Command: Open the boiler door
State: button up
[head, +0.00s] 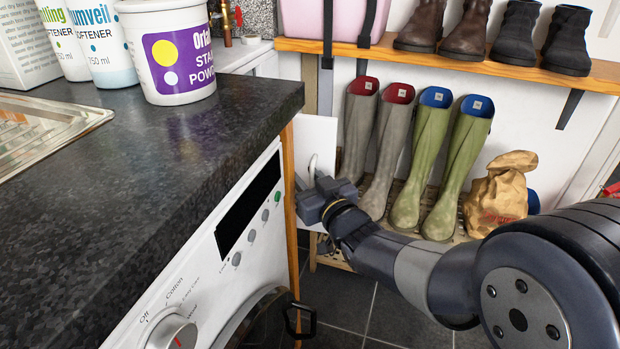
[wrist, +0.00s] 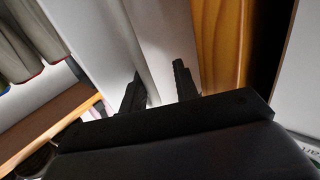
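A white panel (head: 316,140), which looks like the boiler door, stands beyond the end of the worktop. A pale upright handle (head: 312,168) shows on it, its lower part hidden behind my gripper (head: 312,198). In the wrist view my gripper (wrist: 158,70) has its two dark fingers apart, pointing at the white door (wrist: 92,30). A pale bar (wrist: 148,45), seemingly the handle, runs between or just beyond the fingers. I cannot tell whether the fingers touch it, or whether the door is fully shut.
The dark worktop (head: 150,150) and washing machine (head: 215,270) are on the left; the machine's dark door handle (head: 300,322) sticks out below my gripper. Wellies (head: 450,160) and a brown bag (head: 500,195) stand behind my arm. A wooden edge (wrist: 222,50) borders the door.

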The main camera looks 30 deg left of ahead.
jog(key=shift+w+d+f, duration=0.1)
jog(key=shift+w+d, duration=0.05)
jog(key=shift+d, duration=0.05)
jog(key=shift+d, duration=0.1)
jog(key=shift+d, duration=0.2)
jog(key=p+v, duration=0.2)
jog(key=v, duration=0.8)
jog(key=shift+s, duration=0.3)
jog(key=b+x, duration=0.2)
jog(key=x, duration=0.9)
jog(key=shift+w+d, duration=0.1)
jog(key=shift+d, duration=0.05)
jog(key=shift+w, duration=0.1)
jog(key=shift+d, duration=0.2)
